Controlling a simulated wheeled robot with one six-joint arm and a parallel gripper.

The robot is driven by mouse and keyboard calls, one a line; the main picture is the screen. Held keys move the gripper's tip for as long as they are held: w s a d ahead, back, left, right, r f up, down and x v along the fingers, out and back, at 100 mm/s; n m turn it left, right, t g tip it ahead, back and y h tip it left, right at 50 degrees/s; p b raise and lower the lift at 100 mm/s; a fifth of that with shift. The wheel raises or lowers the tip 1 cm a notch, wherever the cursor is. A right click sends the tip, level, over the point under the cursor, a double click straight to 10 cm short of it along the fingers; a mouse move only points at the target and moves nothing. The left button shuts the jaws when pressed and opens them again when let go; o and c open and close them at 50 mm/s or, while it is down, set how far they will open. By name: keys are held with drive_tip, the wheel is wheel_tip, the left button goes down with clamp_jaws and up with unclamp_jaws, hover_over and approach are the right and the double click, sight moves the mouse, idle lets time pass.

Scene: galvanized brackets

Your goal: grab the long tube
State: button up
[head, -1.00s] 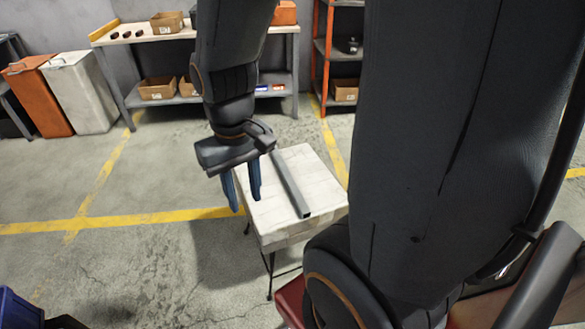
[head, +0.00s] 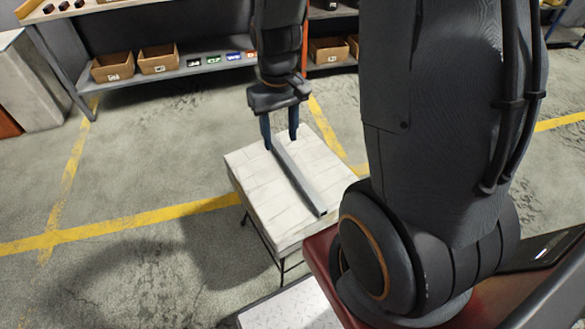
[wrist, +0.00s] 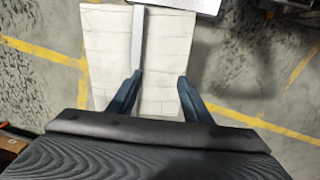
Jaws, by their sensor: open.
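The long tube (head: 298,180) is a grey square-section bar lying on a small white-topped table (head: 250,185). In the wrist view the tube (wrist: 138,38) runs up from near the left fingertip, left of the middle of the gap. My gripper (head: 281,140) is open, its two blue fingers pointing down at the tube's far end. In the wrist view my gripper (wrist: 160,78) has its fingers apart with nothing held between them. How high the fingertips are above the tube is hard to tell.
A shelf unit (head: 180,70) with cardboard boxes (head: 158,59) stands at the back. A white bin (head: 30,80) is at the left. Yellow lines mark the concrete floor, which is open left of the table.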

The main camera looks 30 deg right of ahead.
approach(293, 166)
drive_tip(key=shift+s+a+f, duration=0.15)
drive_tip(key=shift+s+a, duration=0.05)
drive_tip(key=shift+a, duration=0.35)
drive_tip(key=shift+w+d+f, duration=0.1)
drive_tip(key=shift+d+f, duration=0.1)
drive_tip(key=shift+f, duration=0.45)
drive_tip(key=shift+d+f, duration=0.15)
drive_tip(key=shift+f, duration=1.65)
drive_tip(key=shift+d+f, duration=0.1)
drive_tip(key=shift+f, duration=1.7)
drive_tip(key=shift+w, duration=0.1)
drive_tip(key=shift+c, duration=0.2)
clamp_jaws()
